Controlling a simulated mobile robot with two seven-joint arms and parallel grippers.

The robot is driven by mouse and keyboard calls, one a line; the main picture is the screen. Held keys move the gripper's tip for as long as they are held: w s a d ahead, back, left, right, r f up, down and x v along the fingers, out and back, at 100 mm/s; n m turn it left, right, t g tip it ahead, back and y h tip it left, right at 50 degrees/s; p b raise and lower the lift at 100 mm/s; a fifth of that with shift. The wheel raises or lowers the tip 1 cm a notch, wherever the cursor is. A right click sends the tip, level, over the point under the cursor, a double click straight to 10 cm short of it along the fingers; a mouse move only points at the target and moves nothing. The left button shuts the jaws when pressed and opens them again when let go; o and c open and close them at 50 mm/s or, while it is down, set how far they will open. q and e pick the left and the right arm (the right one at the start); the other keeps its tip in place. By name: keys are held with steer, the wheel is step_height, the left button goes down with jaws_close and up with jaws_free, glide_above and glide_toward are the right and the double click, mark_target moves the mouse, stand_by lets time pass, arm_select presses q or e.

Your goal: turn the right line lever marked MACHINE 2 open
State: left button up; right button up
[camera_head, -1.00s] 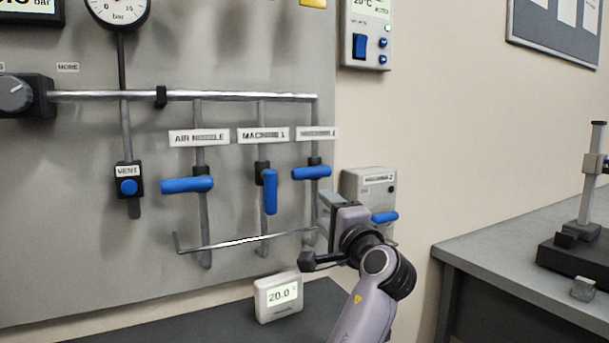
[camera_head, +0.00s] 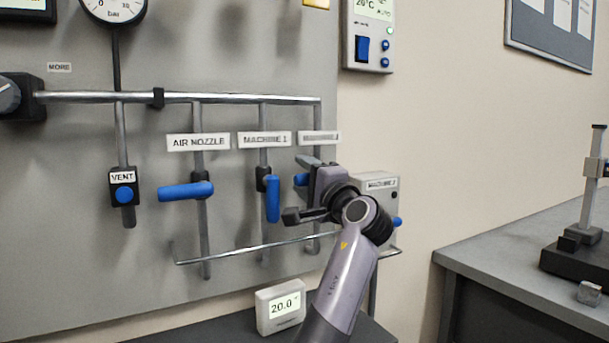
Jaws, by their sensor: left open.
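The MACHINE 2 lever (camera_head: 301,180) is the rightmost blue lever on the grey panel, below a blurred label (camera_head: 319,137). In the earlier view its handle lies level, pointing left. Now only a small blue part shows, and the rest is hidden behind my left gripper. My left gripper (camera_head: 307,170) is at the lever with its fingers toward the panel. It is open, one grey finger showing just above the blue handle. I cannot tell whether it touches the handle. My right gripper is not in view.
The MACHINE 1 lever (camera_head: 273,198) hangs down close on the left. The AIR NOZZLE lever (camera_head: 186,191) lies level. A thin rail (camera_head: 232,252) runs below the levers. A wall box (camera_head: 378,186) with a blue handle stands right of the gripper. A small display (camera_head: 281,306) sits below.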

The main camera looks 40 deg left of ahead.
arm_select(q)
steer(key=shift+a, duration=0.2)
jaws_close()
steer(key=shift+w+f+n+g+b, duration=0.1)
steer(key=shift+f+n+g+b, duration=0.2)
steer(key=shift+n+b, duration=0.45)
steer(key=shift+f+n+g+b, duration=0.2)
steer(key=shift+f+n+b, duration=0.2)
steer(key=shift+n, duration=0.65)
steer(key=shift+w+d+f+n+g+b, duration=0.1)
steer(key=shift+f+n+g+b, duration=0.15)
steer(key=shift+n, duration=0.55)
steer(key=shift+w+f+n+g+b, duration=0.15)
steer(key=shift+n+b, duration=0.2)
steer(key=shift+n, duration=0.45)
steer(key=shift+d+f+n+g+b, duration=0.1)
steer(key=shift+f+n+g+b, duration=0.15)
steer(key=shift+n, duration=0.55)
jaws_free()
